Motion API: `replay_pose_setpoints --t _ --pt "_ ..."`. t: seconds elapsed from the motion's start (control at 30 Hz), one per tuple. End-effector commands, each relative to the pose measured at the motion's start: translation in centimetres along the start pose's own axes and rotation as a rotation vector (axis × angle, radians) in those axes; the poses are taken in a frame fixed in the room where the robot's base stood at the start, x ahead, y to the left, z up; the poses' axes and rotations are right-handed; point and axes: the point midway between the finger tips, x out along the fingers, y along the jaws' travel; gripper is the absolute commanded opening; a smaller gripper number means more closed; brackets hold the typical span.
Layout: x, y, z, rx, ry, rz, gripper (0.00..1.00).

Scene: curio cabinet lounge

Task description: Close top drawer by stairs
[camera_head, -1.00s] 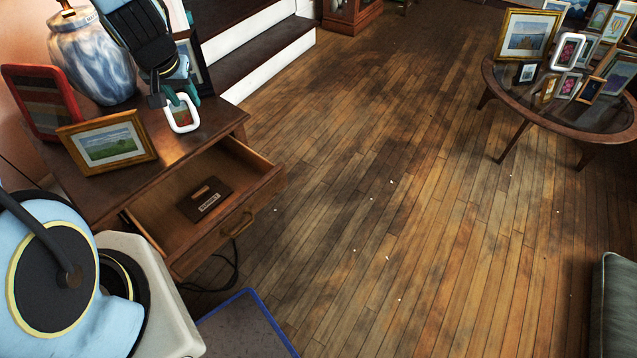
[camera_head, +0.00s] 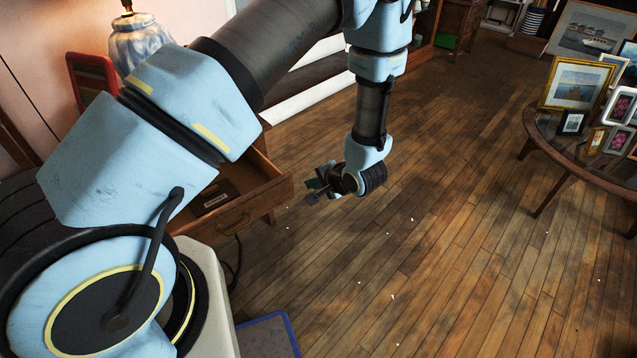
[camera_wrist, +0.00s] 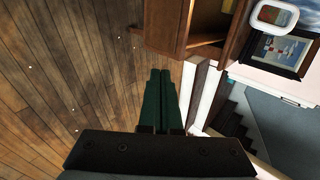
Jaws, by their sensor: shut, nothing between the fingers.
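The wooden top drawer (camera_head: 236,212) is pulled open from the cabinet by the stairs. Its front carries a brass-coloured handle, and a dark labelled box (camera_head: 212,197) lies inside. In the wrist view the drawer (camera_wrist: 170,25) is at the top, its open inside facing right. My gripper (camera_head: 314,190) is in front of the drawer, just right of its front panel in the head view, with a gap between them. Its green fingers (camera_wrist: 159,100) are together and empty. My arm hides much of the cabinet top in the head view.
The stairs (camera_head: 305,85) rise behind the cabinet. A blue and white lamp (camera_head: 140,45) and red frame (camera_head: 88,75) stand on the cabinet. A round table (camera_head: 560,140) with several picture frames is at right. The wooden floor between is mostly clear.

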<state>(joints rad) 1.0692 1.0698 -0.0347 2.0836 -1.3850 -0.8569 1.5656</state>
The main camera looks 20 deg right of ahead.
Motion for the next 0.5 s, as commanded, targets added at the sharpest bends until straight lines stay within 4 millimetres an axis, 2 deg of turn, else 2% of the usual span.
replay_pose_setpoints --t 0.03,0.23,0.3,0.5 --pt "1.2 0.1 0.1 -0.002 -0.003 0.000 0.00" --pt "5.2 0.1 0.1 -0.001 -0.002 0.002 0.00" --pt "5.8 -1.1 0.0 -0.005 -0.002 0.001 0.00" --pt "7.3 -2.4 -0.1 -0.002 0.001 0.001 0.00"
